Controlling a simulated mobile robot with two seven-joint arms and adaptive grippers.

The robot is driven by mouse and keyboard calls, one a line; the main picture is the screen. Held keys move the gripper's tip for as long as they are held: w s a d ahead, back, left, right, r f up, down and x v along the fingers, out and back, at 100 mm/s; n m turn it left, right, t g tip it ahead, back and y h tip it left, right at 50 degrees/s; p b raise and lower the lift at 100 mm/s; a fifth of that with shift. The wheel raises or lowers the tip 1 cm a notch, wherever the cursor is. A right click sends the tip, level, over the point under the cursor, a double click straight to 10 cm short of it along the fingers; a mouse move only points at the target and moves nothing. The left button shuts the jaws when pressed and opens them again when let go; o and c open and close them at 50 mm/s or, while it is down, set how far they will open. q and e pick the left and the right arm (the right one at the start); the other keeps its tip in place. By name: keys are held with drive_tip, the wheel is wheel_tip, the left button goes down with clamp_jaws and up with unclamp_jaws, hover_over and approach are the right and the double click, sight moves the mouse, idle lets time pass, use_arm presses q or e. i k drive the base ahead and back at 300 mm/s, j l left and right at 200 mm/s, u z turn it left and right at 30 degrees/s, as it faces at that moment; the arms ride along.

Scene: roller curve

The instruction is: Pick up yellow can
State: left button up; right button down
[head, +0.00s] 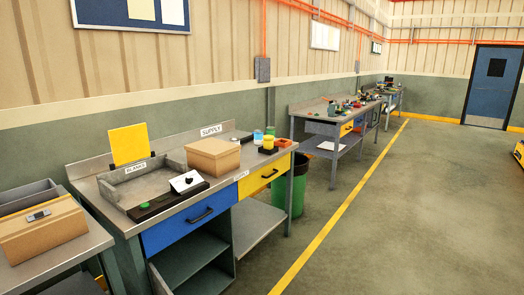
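A small yellow can-like object (268,142) stands near the right end of the metal-topped workbench (228,170), right of a closed cardboard box. It appears to sit on or just behind a small dark and yellow item (268,151); I cannot tell which. A small blue can (258,137) stands just left of it, and a teal object (270,130) is behind it. Neither of my grippers is in view.
The cardboard box (213,156), a grey tray and a yellow panel (129,144) occupy the bench. An orange-red bin (284,143) is at its right end. A green waste bin (298,187) stands beside it. The floor to the right is open.

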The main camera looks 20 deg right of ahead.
sight(267, 144)
drive_tip(key=l+z, duration=0.1)
drive_tip(key=z, duration=0.4)
drive_tip(key=i+z, duration=0.15)
drive_tip(key=z, duration=0.3)
drive_tip(key=i+z, duration=0.1)
drive_tip(key=z, duration=0.4)
drive_tip(key=i, duration=2.4)
drive_tip(key=i+l, duration=0.15)
drive_tip(key=i, duration=2.3)
drive_tip(key=i+u, duration=0.15)
drive_tip(key=u, duration=0.3)
drive_tip(key=i+u, duration=0.15)
drive_tip(key=u, duration=0.3)
drive_tip(key=i+l+u, duration=0.1)
drive_tip(key=u, duration=0.35)
